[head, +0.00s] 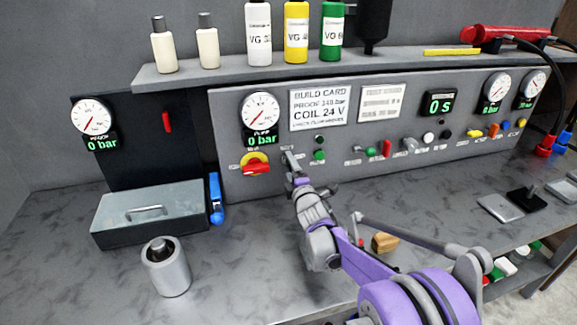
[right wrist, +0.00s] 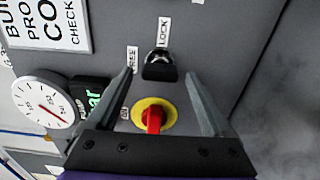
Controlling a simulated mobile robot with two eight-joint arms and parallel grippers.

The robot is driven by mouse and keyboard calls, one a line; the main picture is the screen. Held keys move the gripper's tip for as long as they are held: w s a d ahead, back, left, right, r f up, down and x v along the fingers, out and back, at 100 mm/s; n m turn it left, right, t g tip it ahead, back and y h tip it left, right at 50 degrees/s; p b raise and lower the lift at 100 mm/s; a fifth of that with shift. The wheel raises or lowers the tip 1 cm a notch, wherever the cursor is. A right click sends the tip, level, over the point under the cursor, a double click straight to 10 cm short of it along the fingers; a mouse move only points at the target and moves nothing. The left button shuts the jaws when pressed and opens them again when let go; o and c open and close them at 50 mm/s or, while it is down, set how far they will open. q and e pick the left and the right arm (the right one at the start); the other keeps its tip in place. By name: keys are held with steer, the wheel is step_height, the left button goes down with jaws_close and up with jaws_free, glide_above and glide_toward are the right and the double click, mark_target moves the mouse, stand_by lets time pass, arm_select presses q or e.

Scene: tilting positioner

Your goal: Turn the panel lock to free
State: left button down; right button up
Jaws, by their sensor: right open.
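The panel lock (right wrist: 159,66) is a black knob with a silver part on the grey panel, seen in the right wrist view. Its silver part points toward the LOCK label (right wrist: 163,31); the FREE label (right wrist: 132,59) is to its left. My right gripper (right wrist: 160,76) is open and empty, with its fingertips on either side of the lock; I cannot tell whether they touch it. My left gripper is not in view.
A red and yellow rotary switch (head: 256,164) sits beside the lock, under a gauge (head: 262,111). A grey box (head: 150,212) and a metal cylinder (head: 166,266) stand on the bench at the left.

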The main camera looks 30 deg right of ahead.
steer(key=v, duration=0.8)
steer(key=shift+s, duration=0.4)
steer(key=shift+a, duration=0.1)
steer(key=s+a+f+m+g+y+p, duration=0.1)
steer(key=s+a+f+m+g, duration=0.2)
steer(key=s, duration=0.6)
steer(key=s+a+f+m+g+y+p, duration=0.1)
steer(key=s+a+f+m+g+p, duration=0.1)
steer(key=s+a+m+g, duration=0.3)
steer(key=s+a+f+m+g+y+p, duration=0.1)
steer(key=s+a+f+m+g, duration=0.3)
steer(key=s, duration=1.1)
steer(key=a+f+m+y, duration=0.1)
steer(key=a+m, duration=0.2)
steer(key=a, duration=0.3)
steer(key=shift+p, duration=0.4)
